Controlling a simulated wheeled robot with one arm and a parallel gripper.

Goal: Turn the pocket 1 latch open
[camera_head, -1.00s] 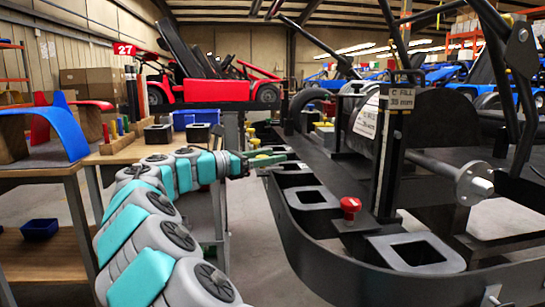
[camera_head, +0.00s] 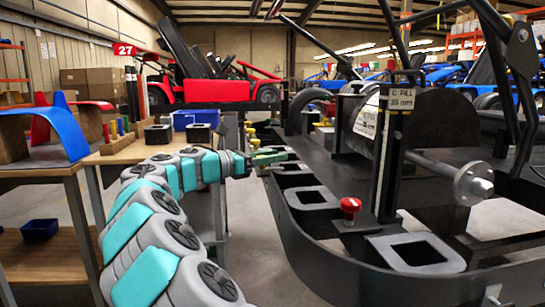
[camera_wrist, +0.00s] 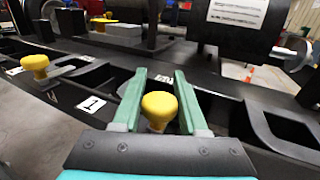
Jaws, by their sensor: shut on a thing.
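In the wrist view the green fingers of my gripper (camera_wrist: 152,76) stand on both sides of a yellow round latch knob (camera_wrist: 159,106) and are shut on it. A white label with the number 1 (camera_wrist: 91,103) sits on the black rail just left of the knob. In the head view my gripper (camera_head: 270,157) is at the near edge of the kart's side rail, at the far end of my outstretched arm. The knob's stem and the latch's turn angle are hidden by the fingers and gripper body.
Another yellow knob (camera_wrist: 35,64) stands left along the rail. A rectangular pocket opening (camera_wrist: 286,130) lies to the right. A red knob (camera_head: 350,205) stands on the kart frame nearer the camera. A wooden workbench (camera_head: 125,152) with blocks is left of my arm.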

